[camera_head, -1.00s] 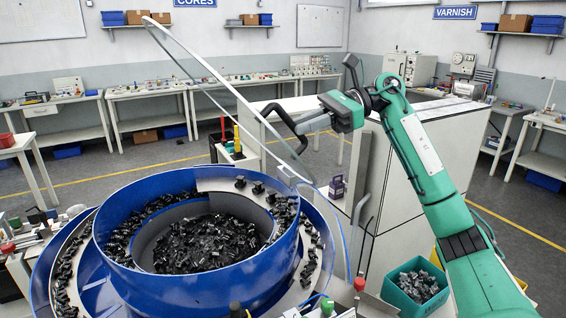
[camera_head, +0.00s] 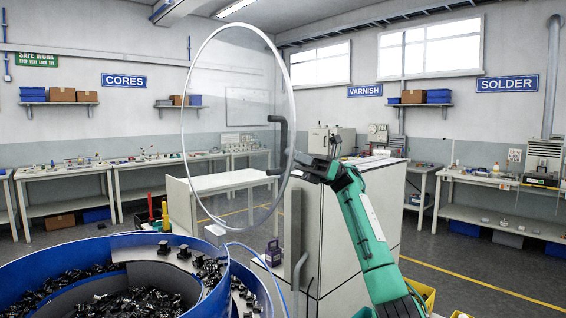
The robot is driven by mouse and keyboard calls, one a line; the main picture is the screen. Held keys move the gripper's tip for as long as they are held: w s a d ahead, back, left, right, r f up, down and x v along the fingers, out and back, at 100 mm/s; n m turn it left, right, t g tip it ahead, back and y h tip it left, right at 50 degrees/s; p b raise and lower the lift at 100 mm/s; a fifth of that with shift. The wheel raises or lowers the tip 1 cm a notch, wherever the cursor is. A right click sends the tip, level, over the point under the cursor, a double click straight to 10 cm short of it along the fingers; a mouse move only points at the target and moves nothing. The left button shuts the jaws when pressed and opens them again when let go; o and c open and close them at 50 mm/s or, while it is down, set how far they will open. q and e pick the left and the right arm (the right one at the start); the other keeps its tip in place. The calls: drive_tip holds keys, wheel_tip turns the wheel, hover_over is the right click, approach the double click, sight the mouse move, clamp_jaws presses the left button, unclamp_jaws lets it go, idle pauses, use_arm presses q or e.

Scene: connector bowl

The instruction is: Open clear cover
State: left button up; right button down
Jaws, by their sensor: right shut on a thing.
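The clear cover (camera_head: 225,125) is a round transparent disc with a pale rim, standing nearly upright above the right side of the blue bowl (camera_head: 60,253). Its black handle (camera_head: 282,140) is on the disc's right part. My right gripper (camera_head: 296,160) is at the handle, shut on it, with the green arm coming up from the lower right. The fingertips are small and partly hidden by the handle and rim. The bowl is uncovered and holds many black connectors (camera_head: 135,303). My left gripper is not in view.
A white cabinet (camera_head: 335,215) stands behind my right arm. A blue cable (camera_head: 262,262) runs beside the bowl. Benches (camera_head: 75,170) line the back wall. A yellow bin (camera_head: 420,292) sits low at the right. Open floor lies at the right.

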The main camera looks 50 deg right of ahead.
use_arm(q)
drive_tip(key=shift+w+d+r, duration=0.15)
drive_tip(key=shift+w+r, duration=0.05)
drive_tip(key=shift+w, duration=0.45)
use_arm(e)
drive_tip(key=shift+d+f, duration=0.25)
drive_tip(key=shift+d, duration=0.25)
drive_tip(key=c, duration=1.4)
unclamp_jaws()
drive_tip(key=shift+d, duration=0.1)
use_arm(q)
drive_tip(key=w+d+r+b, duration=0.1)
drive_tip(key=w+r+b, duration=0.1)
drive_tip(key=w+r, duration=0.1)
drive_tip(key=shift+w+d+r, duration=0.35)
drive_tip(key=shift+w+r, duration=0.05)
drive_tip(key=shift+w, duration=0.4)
use_arm(e)
drive_tip(key=v, duration=1.3)
drive_tip(key=shift+d+f, duration=0.15)
drive_tip(key=shift+f, duration=0.25)
